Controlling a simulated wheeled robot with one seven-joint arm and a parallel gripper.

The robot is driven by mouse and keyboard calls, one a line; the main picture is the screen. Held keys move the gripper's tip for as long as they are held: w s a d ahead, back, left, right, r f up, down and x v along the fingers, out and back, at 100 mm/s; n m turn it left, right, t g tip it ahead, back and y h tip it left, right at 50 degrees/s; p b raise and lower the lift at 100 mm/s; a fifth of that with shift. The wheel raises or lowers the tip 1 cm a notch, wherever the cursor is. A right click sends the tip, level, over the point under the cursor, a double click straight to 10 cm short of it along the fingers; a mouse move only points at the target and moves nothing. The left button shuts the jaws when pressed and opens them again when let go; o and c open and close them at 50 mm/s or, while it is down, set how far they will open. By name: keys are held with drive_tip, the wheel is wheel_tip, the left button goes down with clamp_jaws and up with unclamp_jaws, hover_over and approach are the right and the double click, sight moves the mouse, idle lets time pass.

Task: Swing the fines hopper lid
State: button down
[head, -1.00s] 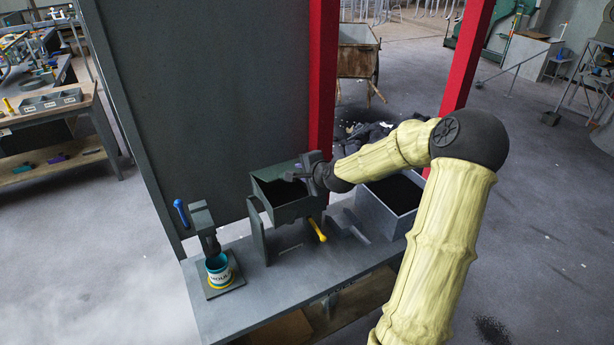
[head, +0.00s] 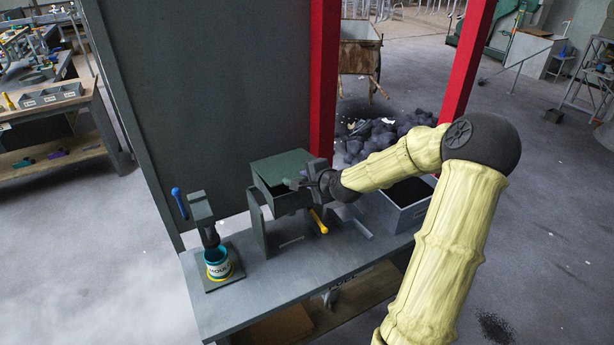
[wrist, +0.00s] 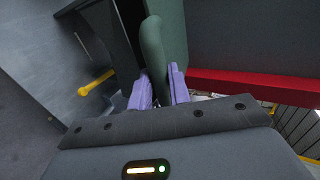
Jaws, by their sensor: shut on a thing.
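The dark green hopper (head: 285,203) stands on the grey bench, left of my arm. Its green lid (head: 282,165) lies tilted over most of the opening, with a narrow dark gap at the front left. My gripper (head: 297,184) is at the lid's near right edge. A yellow handle (head: 318,221) sticks out below the hopper and also shows in the wrist view (wrist: 96,83).
A grey open bin (head: 410,215) stands right of the hopper, partly behind my arm. A labelled tin (head: 217,267) sits at the bench's left under a grey stand. A dark panel (head: 200,90) and a red post (head: 322,80) rise behind. The bench front (head: 270,300) is clear.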

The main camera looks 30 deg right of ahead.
drive_tip(key=f+b, duration=0.2)
drive_tip(key=f, duration=0.1)
drive_tip(key=f+b, duration=0.1)
drive_tip(key=f, duration=0.1)
drive_tip(key=shift+s, duration=0.3)
drive_tip(key=c, duration=1.2)
unclamp_jaws()
drive_tip(key=shift+r, duration=0.15)
drive_tip(key=shift+c, duration=0.2)
drive_tip(key=v, duration=1.7)
drive_tip(key=shift+s, duration=0.25)
drive_tip(key=shift+r, duration=0.1)
